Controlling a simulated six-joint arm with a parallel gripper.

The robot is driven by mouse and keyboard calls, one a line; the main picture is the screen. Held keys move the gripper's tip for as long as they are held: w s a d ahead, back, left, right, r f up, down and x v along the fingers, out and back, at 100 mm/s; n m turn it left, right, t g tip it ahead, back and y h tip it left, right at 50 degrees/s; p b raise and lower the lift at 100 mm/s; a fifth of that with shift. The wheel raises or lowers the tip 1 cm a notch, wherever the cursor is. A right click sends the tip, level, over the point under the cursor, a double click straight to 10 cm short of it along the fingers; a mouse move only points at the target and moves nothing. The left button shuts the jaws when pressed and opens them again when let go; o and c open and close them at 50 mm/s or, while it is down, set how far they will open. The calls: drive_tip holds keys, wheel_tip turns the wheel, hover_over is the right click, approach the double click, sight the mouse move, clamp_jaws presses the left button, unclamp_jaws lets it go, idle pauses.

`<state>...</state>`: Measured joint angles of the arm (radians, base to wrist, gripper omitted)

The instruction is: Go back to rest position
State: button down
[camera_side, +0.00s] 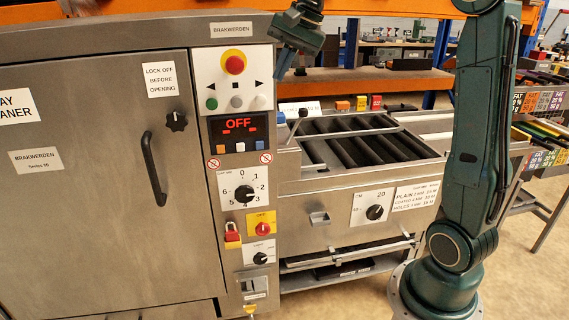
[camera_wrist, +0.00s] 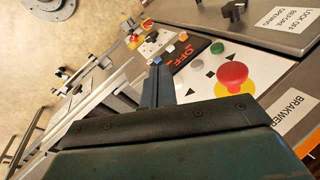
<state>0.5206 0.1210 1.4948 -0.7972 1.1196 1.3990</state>
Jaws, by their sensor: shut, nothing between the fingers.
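My gripper (camera_side: 283,72) hangs at the top of the side view, in front of the upper right edge of the control panel (camera_side: 240,185). Its fingers point down and are shut with nothing between them. In the wrist view the shut fingers (camera_wrist: 158,84) show as one dark bar in front of the panel, near the display reading OFF (camera_wrist: 182,57). The red emergency button (camera_side: 234,65) on its yellow ring is to the left of the fingers in the side view. My gripper appears apart from the panel, though the exact gap cannot be told.
A steel cabinet door (camera_side: 90,190) with a black handle (camera_side: 153,162) fills the left. A roller conveyor (camera_side: 365,145) lies right of the panel. A red padlock (camera_side: 232,234) hangs low on the panel. Orange shelving (camera_side: 375,80) stands behind. Floor is open at front right.

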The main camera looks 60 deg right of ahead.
drive_tip(key=s+a+n, duration=0.4)
drive_tip(key=s+a, duration=0.2)
drive_tip(key=a, duration=0.2)
drive_tip(key=s+a+f+n, duration=0.2)
drive_tip(key=s+f+n, duration=0.2)
drive_tip(key=s, duration=0.5)
drive_tip(key=s+a+f+n+t+h, duration=0.1)
drive_tip(key=s+f+n, duration=0.4)
drive_tip(key=s+f, duration=0.2)
drive_tip(key=shift+s+a+h, duration=0.3)
drive_tip(key=shift+s+a, duration=0.1)
drive_tip(key=shift+s, duration=0.65)
